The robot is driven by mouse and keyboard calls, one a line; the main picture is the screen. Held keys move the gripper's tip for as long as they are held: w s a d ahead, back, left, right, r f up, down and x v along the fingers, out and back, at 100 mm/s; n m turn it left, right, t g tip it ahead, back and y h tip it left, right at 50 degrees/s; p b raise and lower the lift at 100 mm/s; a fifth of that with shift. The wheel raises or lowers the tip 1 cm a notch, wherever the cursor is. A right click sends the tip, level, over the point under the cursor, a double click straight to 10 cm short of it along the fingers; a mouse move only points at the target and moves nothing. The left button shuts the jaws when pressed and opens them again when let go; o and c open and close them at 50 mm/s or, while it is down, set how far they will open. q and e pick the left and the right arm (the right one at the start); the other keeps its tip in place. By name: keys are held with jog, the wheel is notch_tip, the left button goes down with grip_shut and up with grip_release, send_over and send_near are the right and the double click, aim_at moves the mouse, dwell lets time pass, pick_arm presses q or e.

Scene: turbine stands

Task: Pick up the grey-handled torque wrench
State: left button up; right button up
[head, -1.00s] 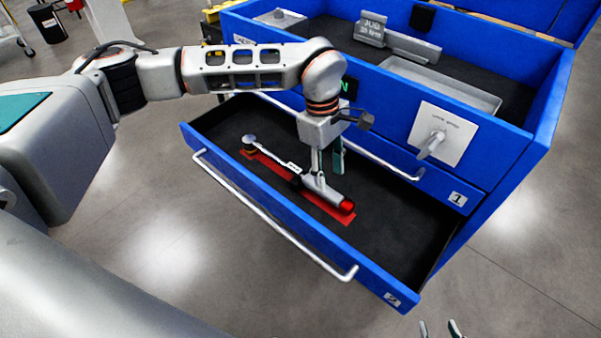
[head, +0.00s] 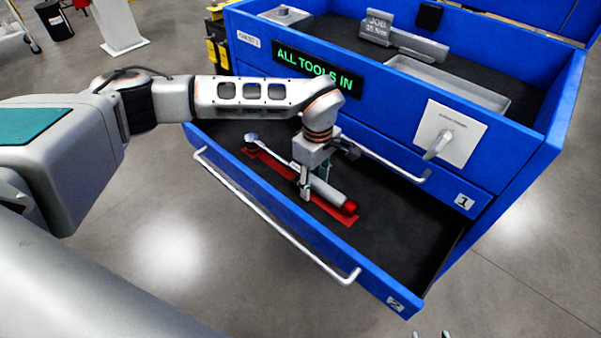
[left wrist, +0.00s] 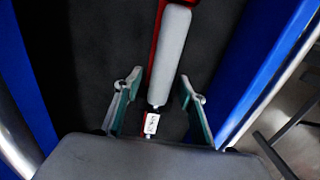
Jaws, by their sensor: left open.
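The torque wrench (head: 331,186) lies in the open drawer on a red patch, with a grey handle, a red end cap and a round head at the far left end. In the left wrist view its grey handle (left wrist: 171,55) runs between the fingers, with a small white label (left wrist: 151,123) below it. My left gripper (head: 312,192) is open and pointing down over the wrench, its fingers (left wrist: 158,95) on either side of it without visible contact. Only the fingertips of my right gripper (head: 431,334) show at the bottom edge; their opening is unclear.
The blue drawer (head: 290,239) marked 2 is pulled out, with a silver bar handle along its front. The blue chest (head: 495,165) stands behind with a lit sign (head: 319,71) reading "ALL TOOLS IN" and a white plate (head: 447,138).

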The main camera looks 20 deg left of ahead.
pick_arm(q)
jog(key=shift+r, duration=0.1)
grip_shut()
jog(key=shift+w+r, duration=0.1)
jog(key=shift+r, duration=0.1)
jog(key=shift+r, duration=0.35)
notch_tip(320, 180, up, 19)
jog(key=p, duration=0.2)
